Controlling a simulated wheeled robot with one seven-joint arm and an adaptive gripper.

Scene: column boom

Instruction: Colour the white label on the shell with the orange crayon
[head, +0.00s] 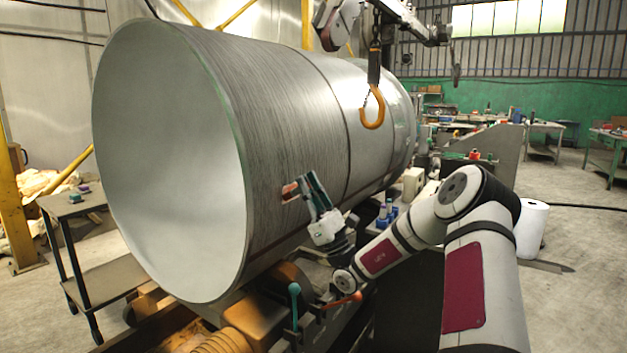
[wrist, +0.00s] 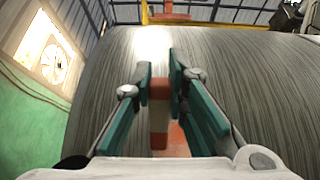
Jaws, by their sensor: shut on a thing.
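The shell is a large grey metal cylinder (head: 285,110) lying on its side, its open end facing left. Its curved brushed surface (wrist: 240,75) fills much of the wrist view. My gripper (head: 303,190), with teal fingers, is at the shell's lower near side. It is shut on the crayon (head: 290,192), a short orange-brown stick with a pale band, also seen between the fingers in the wrist view (wrist: 159,90). A flat orange patch (wrist: 178,139) shows beside the crayon; I cannot tell whether it is on the shell. No white label is clearly visible. Contact between crayon and shell is unclear.
An orange hook (head: 373,108) hangs in front of the shell's right part. Orange-brown supports (head: 262,315) and a teal handle (head: 295,300) are below the shell. A small table (head: 75,203) stands at left. A white roll (head: 532,228) stands on open floor at right.

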